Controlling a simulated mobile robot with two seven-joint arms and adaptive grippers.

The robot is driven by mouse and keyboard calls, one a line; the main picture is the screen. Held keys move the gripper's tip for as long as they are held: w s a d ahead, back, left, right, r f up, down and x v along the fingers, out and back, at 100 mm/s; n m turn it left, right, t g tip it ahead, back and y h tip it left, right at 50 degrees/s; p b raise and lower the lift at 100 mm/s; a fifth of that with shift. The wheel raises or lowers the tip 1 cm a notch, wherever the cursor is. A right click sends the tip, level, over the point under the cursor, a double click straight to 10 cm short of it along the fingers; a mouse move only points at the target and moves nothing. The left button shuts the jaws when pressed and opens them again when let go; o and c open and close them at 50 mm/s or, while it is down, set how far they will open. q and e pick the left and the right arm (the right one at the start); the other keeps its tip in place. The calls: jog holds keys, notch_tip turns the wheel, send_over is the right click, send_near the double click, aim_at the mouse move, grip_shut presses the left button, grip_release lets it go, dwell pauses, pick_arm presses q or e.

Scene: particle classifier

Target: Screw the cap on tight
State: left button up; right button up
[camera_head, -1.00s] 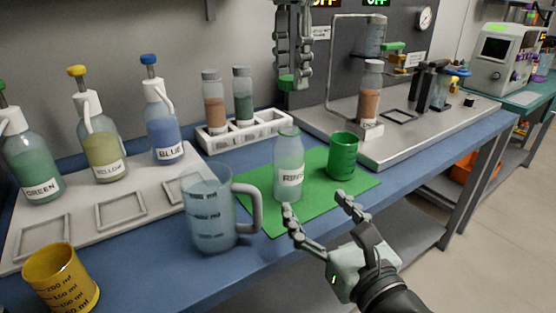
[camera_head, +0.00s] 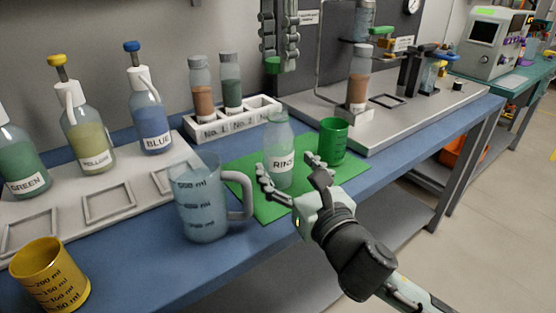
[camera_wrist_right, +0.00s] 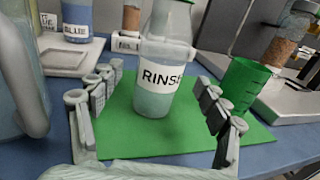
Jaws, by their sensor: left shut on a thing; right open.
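The clear bottle labelled RINSE (camera_head: 279,142) stands upright and uncapped on the green mat (camera_head: 258,208); it also shows in the right wrist view (camera_wrist_right: 160,100). The fingers partly hide the cap. My right gripper (camera_head: 287,168) is open, low at the front of the bottle, with a finger on either side. In the right wrist view the bottle is between the open fingers, with gaps showing at both sides.
A green cup (camera_head: 333,140) stands close right of the bottle. A clear measuring jug (camera_head: 203,212) stands to the left, its handle towards the bottle. A white rack (camera_head: 212,130) with two vials is behind. A yellow cup (camera_head: 50,278) is at front left.

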jog(key=shift+x, duration=2.4)
grip_shut()
pick_arm(q)
send_over(279, 115)
jog(key=shift+s+f, duration=0.1)
jog(key=shift+f, duration=2.35)
pick_arm(e)
jog(key=shift+d, duration=0.1)
